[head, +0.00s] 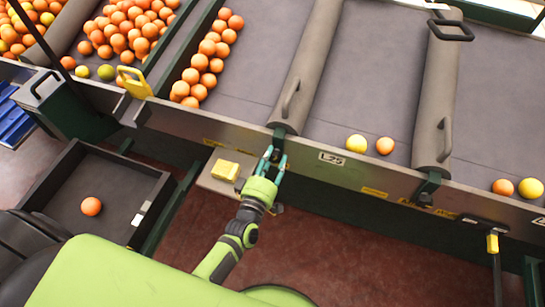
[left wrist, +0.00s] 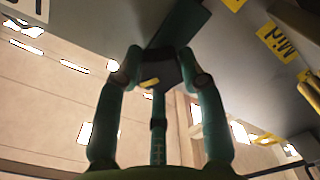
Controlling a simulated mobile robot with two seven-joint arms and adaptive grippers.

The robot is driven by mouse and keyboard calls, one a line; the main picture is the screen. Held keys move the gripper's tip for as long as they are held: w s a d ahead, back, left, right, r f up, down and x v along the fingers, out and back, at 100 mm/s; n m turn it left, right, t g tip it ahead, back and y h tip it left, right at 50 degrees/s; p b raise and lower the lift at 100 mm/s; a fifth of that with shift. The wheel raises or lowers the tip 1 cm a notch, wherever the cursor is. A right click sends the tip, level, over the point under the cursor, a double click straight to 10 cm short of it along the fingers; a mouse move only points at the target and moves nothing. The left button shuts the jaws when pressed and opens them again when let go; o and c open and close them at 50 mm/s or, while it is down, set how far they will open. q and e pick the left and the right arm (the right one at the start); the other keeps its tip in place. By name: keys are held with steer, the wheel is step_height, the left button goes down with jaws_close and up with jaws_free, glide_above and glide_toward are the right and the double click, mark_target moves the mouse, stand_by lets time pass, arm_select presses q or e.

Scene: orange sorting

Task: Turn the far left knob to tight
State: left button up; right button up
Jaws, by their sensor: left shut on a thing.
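My left gripper (head: 275,160) reaches up to the front rail of the conveyor, under the green bracket below a roller's end. In the left wrist view its fingers (left wrist: 159,66) are closed around a dark knob (left wrist: 163,70) with a small yellow mark. The knob sits below a dark green bracket (left wrist: 180,22). A yellow label (left wrist: 279,42) reading "MID" is on the rail in the wrist view. Another dark knob (head: 425,199) is under the bracket farther right. My right gripper is not in view.
A yellow block (head: 226,170) sits on a small shelf left of my gripper. A dark tray (head: 65,206) with one orange (head: 91,206) is at the lower left. A yellow-handled lever (head: 492,243) hangs at the right. Fruit lies on the conveyor behind the rail (head: 345,165).

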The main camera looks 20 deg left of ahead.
arm_select(q)
steer(key=m+p, duration=0.1)
steer(key=m, duration=0.4)
steer(key=shift+d+r+m, duration=0.1)
steer(key=shift+r+m, duration=0.05)
steer(key=shift+m, duration=0.15)
steer(key=m+p, duration=0.1)
steer(key=m, duration=0.3)
steer(key=shift+m, duration=0.4)
steer(key=o, duration=1.2)
steer(key=shift+c, duration=0.2)
steer(key=shift+f, duration=0.2)
steer(key=shift+s, duration=0.3)
steer(key=s, duration=1.1)
steer(key=shift+s+a, duration=0.2)
